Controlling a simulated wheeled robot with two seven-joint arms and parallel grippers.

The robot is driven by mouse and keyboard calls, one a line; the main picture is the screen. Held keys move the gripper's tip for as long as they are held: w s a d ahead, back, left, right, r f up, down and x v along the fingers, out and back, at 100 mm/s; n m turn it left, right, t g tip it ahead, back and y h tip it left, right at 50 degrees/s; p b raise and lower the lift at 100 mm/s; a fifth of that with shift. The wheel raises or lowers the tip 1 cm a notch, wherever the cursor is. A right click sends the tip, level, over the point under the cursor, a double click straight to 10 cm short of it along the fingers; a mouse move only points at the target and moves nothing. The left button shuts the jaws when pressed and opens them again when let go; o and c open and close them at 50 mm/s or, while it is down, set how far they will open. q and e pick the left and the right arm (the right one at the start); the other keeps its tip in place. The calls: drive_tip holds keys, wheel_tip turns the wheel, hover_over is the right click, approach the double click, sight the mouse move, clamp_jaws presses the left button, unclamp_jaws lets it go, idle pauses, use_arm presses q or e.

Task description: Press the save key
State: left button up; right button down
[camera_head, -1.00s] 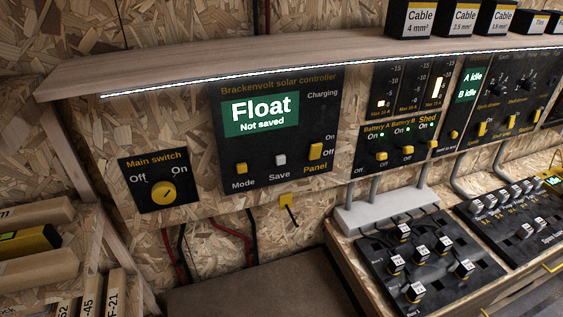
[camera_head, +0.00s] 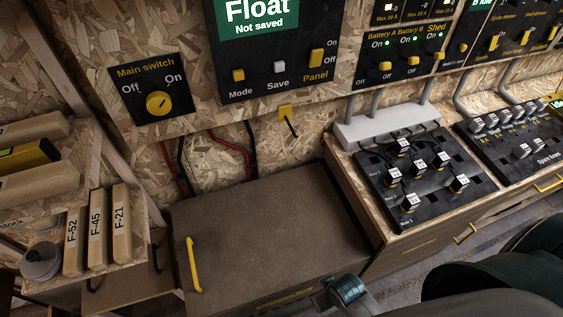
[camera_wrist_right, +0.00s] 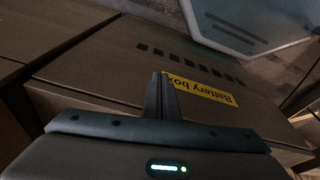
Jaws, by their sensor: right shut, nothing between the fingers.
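The Save key (camera_head: 280,82) is a small pale grey button on the black solar controller panel (camera_head: 262,60), between the yellow Mode key (camera_head: 238,75) and the yellow Panel switch (camera_head: 316,57). The green display (camera_head: 258,14) reads "Float" and "Not saved"; its top is cut off. My right gripper (camera_wrist_right: 163,78) shows in the right wrist view, shut and empty, in front of a brown box with a yellow "Battery box" label (camera_wrist_right: 200,88). It is far from the key. My left gripper is not in view.
The brown box top (camera_head: 265,225) with a yellow handle (camera_head: 193,264) lies below the panel. The main switch (camera_head: 158,103) is to the left. Fuse panels (camera_head: 425,185) stand at the right. Part of my arm shows at bottom right.

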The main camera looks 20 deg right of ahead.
drive_tip(key=shift+t, duration=0.7)
drive_tip(key=w+r, duration=0.1)
drive_tip(key=r, duration=0.1)
drive_tip(key=w+r, duration=0.1)
drive_tip(key=r, duration=0.2)
drive_tip(key=w+r, duration=0.1)
drive_tip(key=r, duration=0.1)
drive_tip(key=shift+w+r, duration=0.3)
drive_tip(key=shift+r, duration=0.05)
drive_tip(key=n+t+y, duration=0.5)
drive_tip(key=n+t, duration=0.7)
drive_tip(key=t, duration=1)
approach(279, 67)
drive_tip(key=s+r, duration=0.5)
drive_tip(key=s, duration=0.1)
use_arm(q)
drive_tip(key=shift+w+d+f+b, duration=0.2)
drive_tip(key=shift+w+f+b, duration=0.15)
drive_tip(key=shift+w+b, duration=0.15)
use_arm(e)
drive_tip(key=shift+s+a+r, duration=0.1)
drive_tip(key=shift+s+a, duration=0.15)
drive_tip(key=shift+a, duration=0.2)
drive_tip(key=shift+w, duration=0.15)
